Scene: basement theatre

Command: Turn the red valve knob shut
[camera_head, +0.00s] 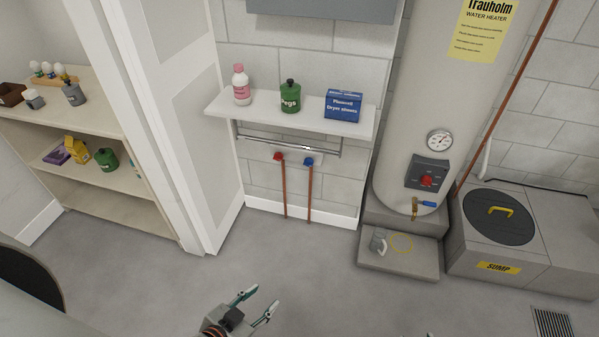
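A small red valve knob (278,157) sits at the top of a copper pipe on the block wall, under the shelf. A blue valve knob (308,161) sits on the pipe just to its right. My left gripper (262,298) is at the bottom of the view, low over the floor. Its fingers are apart with nothing between them, and it is well clear of the red knob. My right gripper cannot be made out; only a tiny pale speck shows at the bottom edge.
A wall shelf (220,106) with a rail (300,146) below it overhangs the knobs. A sump box (545,253) is beyond. The middle floor is clear.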

